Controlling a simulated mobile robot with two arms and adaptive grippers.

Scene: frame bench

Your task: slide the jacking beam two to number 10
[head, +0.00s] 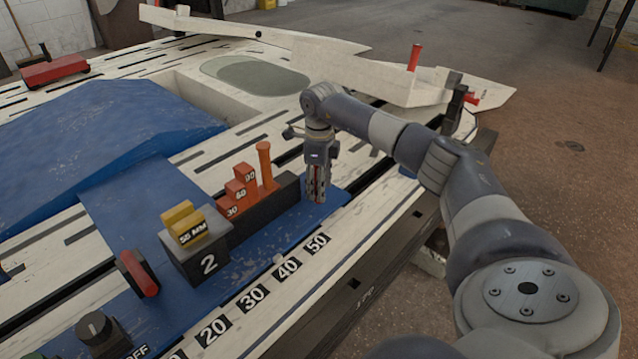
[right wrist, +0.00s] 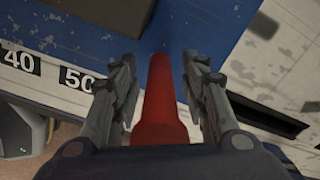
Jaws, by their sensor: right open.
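The blue jacking beam two (head: 255,235) lies along the bench's near edge, with a dark block marked 2 (head: 208,262) on it. Number labels run beside it, with 20 (head: 214,331) to 50 (head: 317,244) readable; a label at the bottom edge is cut off. A small pale tab (head: 279,258) on the beam's edge is near 40. My right gripper (head: 316,196) points down over the beam's far end. In the right wrist view its open fingers (right wrist: 160,65) stand either side of a red handle (right wrist: 159,105), with gaps visible. My left gripper is out of view.
Orange stepped blocks (head: 238,190) and an orange post (head: 265,165) stand just left of my right gripper. A red lever (head: 140,272) and a black knob (head: 97,328) are near the front. A long pale frame part (head: 350,70) lies across the back.

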